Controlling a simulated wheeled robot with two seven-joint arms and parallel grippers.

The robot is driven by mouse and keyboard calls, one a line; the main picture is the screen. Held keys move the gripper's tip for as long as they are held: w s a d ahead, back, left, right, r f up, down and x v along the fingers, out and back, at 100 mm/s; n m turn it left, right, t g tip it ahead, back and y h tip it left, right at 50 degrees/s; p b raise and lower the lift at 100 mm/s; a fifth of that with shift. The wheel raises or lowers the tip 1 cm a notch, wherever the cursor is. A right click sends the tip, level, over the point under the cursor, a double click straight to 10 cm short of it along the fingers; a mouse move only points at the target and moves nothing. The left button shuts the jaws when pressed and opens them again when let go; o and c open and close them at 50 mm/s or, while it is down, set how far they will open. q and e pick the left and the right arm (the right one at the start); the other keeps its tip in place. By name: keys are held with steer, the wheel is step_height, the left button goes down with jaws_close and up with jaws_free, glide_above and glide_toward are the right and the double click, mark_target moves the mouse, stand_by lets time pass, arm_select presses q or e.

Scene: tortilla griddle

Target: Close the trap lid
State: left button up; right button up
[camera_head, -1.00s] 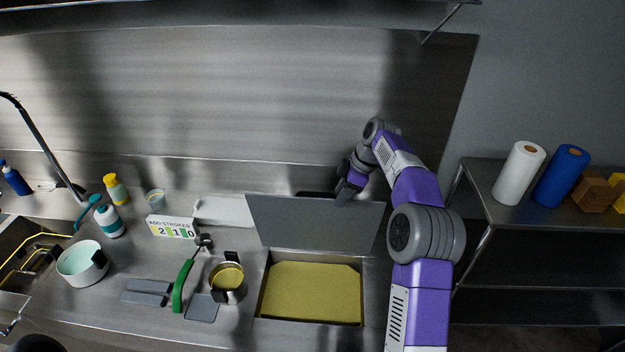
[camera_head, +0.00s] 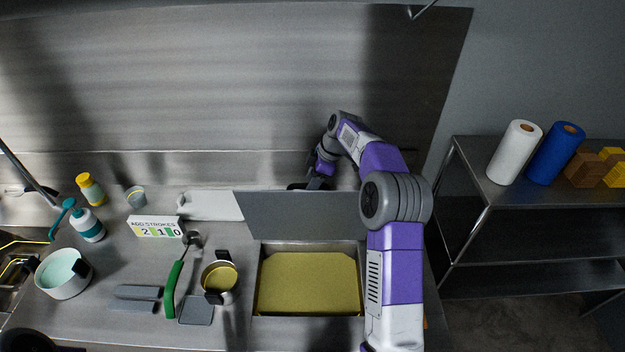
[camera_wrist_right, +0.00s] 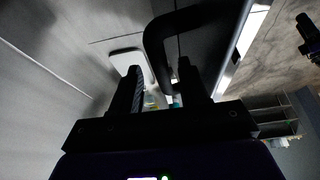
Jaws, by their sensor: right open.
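The trap lid (camera_head: 300,215) is a flat grey panel. It stands raised at the back edge of the trap (camera_head: 259,285), a rectangular opening in the counter with a yellow surface inside. My right gripper (camera_head: 318,183) is behind the lid's top edge, near a black handle (camera_head: 296,186) partly hidden by the lid. In the right wrist view, the black looped handle (camera_wrist_right: 155,45) reaches in front of the open fingers of my right gripper (camera_wrist_right: 163,80). I cannot tell whether they touch it. My left gripper does not show.
Left of the trap are a pot with yellow contents (camera_head: 220,278), a green-handled tool (camera_head: 172,285), a sign (camera_head: 156,227) and a white pot (camera_head: 62,272). A shelf (camera_head: 500,196) with paper rolls stands at the right. The steel wall is close behind the lid.

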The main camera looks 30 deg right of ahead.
steer(key=shift+s, duration=0.25)
steer(key=shift+w, duration=0.15)
jaws_close()
